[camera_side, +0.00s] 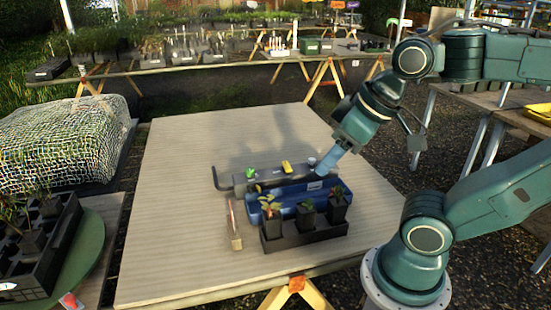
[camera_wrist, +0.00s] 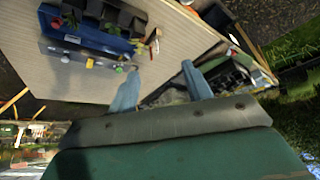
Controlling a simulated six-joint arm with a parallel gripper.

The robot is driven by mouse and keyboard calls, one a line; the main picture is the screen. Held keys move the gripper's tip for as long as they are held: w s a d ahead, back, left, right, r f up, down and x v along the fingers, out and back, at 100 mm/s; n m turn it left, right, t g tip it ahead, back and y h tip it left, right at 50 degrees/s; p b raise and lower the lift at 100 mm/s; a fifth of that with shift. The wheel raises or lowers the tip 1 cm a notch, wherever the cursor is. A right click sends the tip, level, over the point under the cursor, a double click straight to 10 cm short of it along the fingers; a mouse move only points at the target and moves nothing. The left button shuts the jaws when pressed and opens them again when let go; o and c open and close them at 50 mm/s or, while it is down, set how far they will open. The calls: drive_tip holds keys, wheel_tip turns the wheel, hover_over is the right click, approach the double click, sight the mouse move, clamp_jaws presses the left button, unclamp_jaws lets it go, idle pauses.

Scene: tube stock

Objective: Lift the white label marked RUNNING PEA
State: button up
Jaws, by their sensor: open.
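A small white label (camera_side: 315,185) shows at the right end of the blue crate (camera_side: 345,184); its lettering is too small to read. A white patch that looks like the same label (camera_wrist: 72,39) shows at the left of the crate (camera_wrist: 115,44) in the wrist view. My gripper (camera_side: 326,168) is above the table near the crate's right end, over the grey bar side. In the wrist view my gripper (camera_wrist: 160,82) has its two pale blue fingers spread apart with nothing between them. I cannot tell its exact height over the crate.
A grey bar (camera_side: 225,178) lies behind the crate, with a yellow item (camera_side: 287,167) and a green item (camera_side: 250,173) at it. Potted seedlings (camera_side: 307,213) stand in a black tray (camera_side: 290,243) in front. A brush-like tool (camera_side: 235,232) lies left. The table's left side is bare.

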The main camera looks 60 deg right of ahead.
drive_tip(key=c, duration=0.4)
drive_tip(key=w+d+f+n+g, duration=0.1)
drive_tip(key=w+f+n+g, duration=0.25)
drive_tip(key=w+n, duration=1.15)
drive_tip(key=w+f+n, duration=0.4)
drive_tip(key=f, duration=0.1)
drive_tip(key=w+d+f+n+g, duration=0.1)
drive_tip(key=w+f+n, duration=0.3)
drive_tip(key=f, duration=0.1)
drive_tip(key=w+d+f+n+g, duration=0.1)
drive_tip(key=w+f+n, duration=0.3)
drive_tip(key=f, duration=0.1)
drive_tip(key=shift+w+d, duration=0.2)
drive_tip(key=shift+d, duration=0.05)
